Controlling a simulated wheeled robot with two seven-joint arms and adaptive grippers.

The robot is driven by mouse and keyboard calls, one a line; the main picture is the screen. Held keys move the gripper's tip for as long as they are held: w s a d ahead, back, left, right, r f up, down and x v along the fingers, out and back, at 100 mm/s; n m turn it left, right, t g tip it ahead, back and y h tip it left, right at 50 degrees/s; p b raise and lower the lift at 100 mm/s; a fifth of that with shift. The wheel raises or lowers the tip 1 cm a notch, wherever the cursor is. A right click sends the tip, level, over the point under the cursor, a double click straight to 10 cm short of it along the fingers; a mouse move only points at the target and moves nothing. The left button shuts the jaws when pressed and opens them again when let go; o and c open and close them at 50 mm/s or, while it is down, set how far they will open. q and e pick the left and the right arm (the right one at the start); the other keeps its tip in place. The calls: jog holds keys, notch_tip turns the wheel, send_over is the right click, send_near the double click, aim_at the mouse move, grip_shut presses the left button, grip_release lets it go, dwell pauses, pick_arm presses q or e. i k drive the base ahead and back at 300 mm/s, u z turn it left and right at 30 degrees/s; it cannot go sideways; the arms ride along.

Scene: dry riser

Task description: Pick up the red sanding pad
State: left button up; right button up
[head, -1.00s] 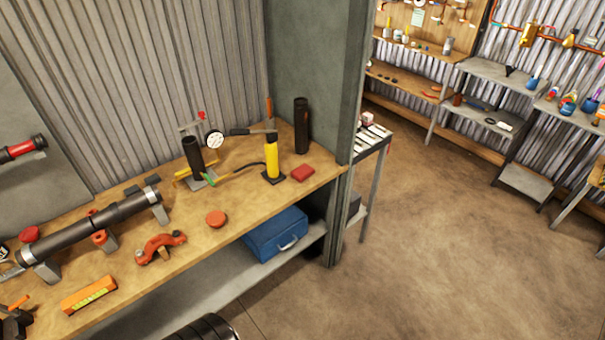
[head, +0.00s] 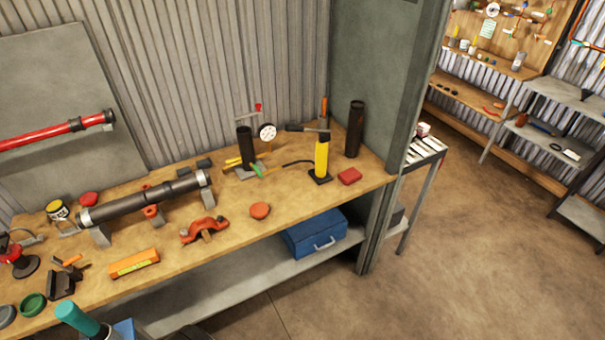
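A small red rectangular block (head: 349,176), which looks like the sanding pad, lies flat on the wooden workbench (head: 290,235) near its right end and front edge. It is just right of a yellow cylinder (head: 321,156) on a black base. Nothing covers the red block. A round orange-red disc (head: 260,210) lies further left on the bench. Neither of my grippers is in view.
A long dark pipe (head: 145,199) on supports, a red clamp-like tool (head: 204,230) and an orange box (head: 134,263) occupy the bench's left. A black cylinder (head: 355,129) stands behind the red block. A grey post (head: 395,145) borders the bench's right end. Open floor lies right.

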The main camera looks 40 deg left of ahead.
aim_at(349, 176)
jog(key=u, duration=0.6)
jog(key=i, duration=1.45)
jog(key=u, duration=2)
